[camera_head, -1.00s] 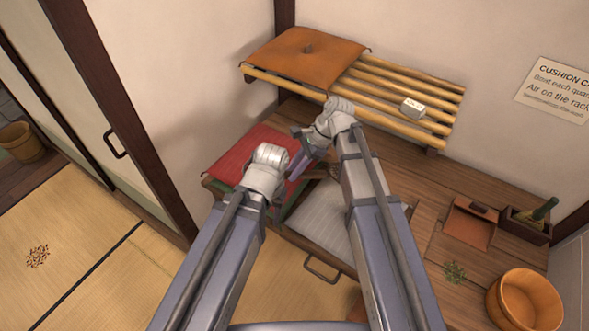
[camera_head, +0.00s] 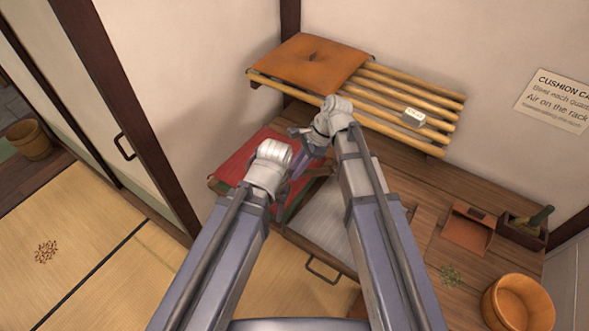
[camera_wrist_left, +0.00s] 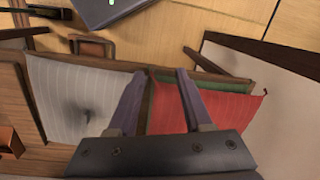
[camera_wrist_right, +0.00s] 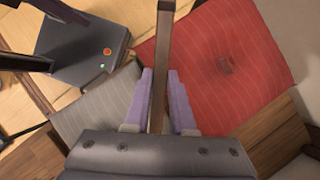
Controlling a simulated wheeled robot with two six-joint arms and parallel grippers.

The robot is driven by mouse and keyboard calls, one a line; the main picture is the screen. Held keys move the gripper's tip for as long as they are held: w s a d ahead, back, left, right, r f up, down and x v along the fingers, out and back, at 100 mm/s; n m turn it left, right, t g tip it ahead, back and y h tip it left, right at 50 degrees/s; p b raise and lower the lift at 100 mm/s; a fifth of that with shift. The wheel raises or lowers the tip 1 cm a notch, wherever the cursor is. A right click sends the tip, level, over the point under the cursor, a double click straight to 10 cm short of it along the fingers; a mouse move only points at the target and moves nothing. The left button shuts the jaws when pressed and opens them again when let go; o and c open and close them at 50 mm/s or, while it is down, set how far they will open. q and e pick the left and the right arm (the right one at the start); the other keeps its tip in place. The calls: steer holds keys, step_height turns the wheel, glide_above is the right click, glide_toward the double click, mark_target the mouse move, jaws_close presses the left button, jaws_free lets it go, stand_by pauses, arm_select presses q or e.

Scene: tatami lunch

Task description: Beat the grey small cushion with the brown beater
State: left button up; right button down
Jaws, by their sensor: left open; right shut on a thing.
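The grey cushion also shows at the left of the left wrist view (camera_wrist_left: 78,85) and of the right wrist view (camera_wrist_right: 95,115). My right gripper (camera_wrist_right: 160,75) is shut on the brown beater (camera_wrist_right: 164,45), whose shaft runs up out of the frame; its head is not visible. My left gripper (camera_wrist_left: 158,76) is open and empty, over the gap between the cushions. In the head view my left wrist hides its fingers.
A slatted rack (camera_head: 405,100) on the back wall holds an orange cushion (camera_head: 310,60) and a small white block (camera_head: 413,118). Tatami (camera_head: 110,235) is open at left.

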step_height(320, 180, down, 6)
steer(key=d+y+b, duration=0.1)
steer(key=b, duration=0.5)
steer(key=shift+h, duration=0.9)
steer(key=r+p, duration=0.3)
steer(key=a+r+p, duration=0.1)
steer(key=r+p, duration=0.2)
steer(key=p, duration=0.1)
steer(key=r+p, duration=0.2)
steer(key=p, duration=0.1)
steer(key=shift+a+r+p, duration=0.3)
steer(key=shift+r+p, duration=0.1)
steer(key=shift+f, duration=0.15)
